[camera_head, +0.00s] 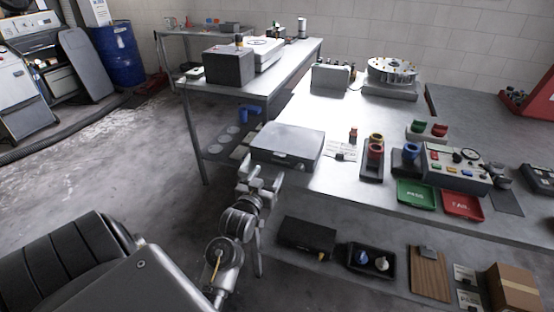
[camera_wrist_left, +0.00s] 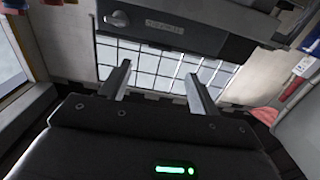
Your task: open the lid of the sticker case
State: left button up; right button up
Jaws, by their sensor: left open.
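The sticker case looks to be the flat grey case (camera_head: 287,140) at the left front corner of the workbench, with its lid down. My left gripper (camera_head: 261,180) is just in front of the case's left front part, open and with nothing between its fingers. In the left wrist view the case's dark front (camera_wrist_left: 190,30) fills the top, with a small latch-like piece and a label on it. The open fingers (camera_wrist_left: 158,86) point toward that front from below it; I cannot tell whether they touch it. My right gripper is not in view.
Right of the case stand a small holder with coloured pieces (camera_head: 373,160), a control box (camera_head: 455,167), a green tray (camera_head: 416,194) and a red tray (camera_head: 462,204). A lower shelf (camera_head: 330,270) holds boxes under the bench. Bare bench top lies behind the case.

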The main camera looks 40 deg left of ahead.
aim_at(279, 156)
pick_arm(q)
jog(key=x, duration=0.7)
jog(key=shift+w+p, duration=0.25)
jog(key=shift+p, duration=0.05)
jog(key=shift+w+a, duration=0.25)
jog(key=shift+w, duration=0.4)
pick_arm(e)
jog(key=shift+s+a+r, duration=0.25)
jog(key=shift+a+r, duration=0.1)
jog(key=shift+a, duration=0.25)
pick_arm(q)
jog(key=shift+c, duration=0.3)
